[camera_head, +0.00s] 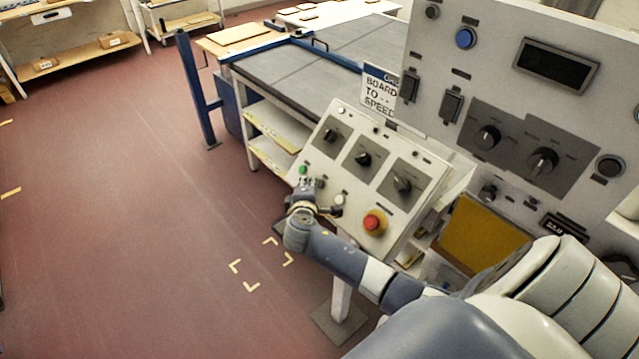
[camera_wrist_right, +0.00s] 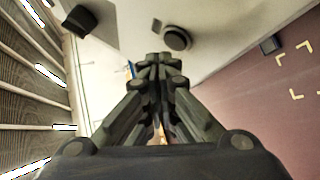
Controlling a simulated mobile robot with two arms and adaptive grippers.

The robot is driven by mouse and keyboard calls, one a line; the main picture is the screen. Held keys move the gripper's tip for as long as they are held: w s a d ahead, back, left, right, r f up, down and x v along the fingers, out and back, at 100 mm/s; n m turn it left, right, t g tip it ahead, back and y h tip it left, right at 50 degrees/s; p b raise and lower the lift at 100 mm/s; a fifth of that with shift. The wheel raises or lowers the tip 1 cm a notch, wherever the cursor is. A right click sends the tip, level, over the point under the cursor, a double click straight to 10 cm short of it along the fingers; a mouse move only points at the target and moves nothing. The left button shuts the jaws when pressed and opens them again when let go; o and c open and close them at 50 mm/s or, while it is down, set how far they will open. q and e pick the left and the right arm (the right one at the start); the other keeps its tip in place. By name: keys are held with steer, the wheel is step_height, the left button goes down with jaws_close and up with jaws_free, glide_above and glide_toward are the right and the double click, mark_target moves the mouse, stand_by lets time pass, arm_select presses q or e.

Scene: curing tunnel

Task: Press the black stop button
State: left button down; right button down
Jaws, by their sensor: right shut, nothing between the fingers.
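My right gripper (camera_head: 309,184) is at the lower left of the sloped control panel (camera_head: 335,112), by its row of buttons. In the right wrist view its fingers (camera_wrist_right: 160,62) are together and empty. A round black button (camera_wrist_right: 177,38) stands on the pale panel just beyond the fingertips, with a visible gap in the picture. Whether it is the stop button cannot be read. In the head view a green button (camera_head: 303,170) shows just above the gripper, a pale button (camera_head: 339,199) to its right. The gripper hides part of the row. My left gripper is out of view.
A red emergency knob (camera_head: 374,222) sits on the panel's lower right. Three black rotary knobs line its upper part. A tall grey cabinet (camera_head: 500,85) with a blue button (camera_head: 465,38) stands at right. A conveyor (camera_head: 320,68) lies behind. The red floor (camera_head: 130,220) at left is clear.

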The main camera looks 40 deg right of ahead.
steer(key=a+r+p, duration=0.2)
steer(key=a+r, duration=0.1)
steer(key=shift+s+a+r, duration=0.15)
steer(key=shift+a+r, duration=0.1)
stand_by(0.7)
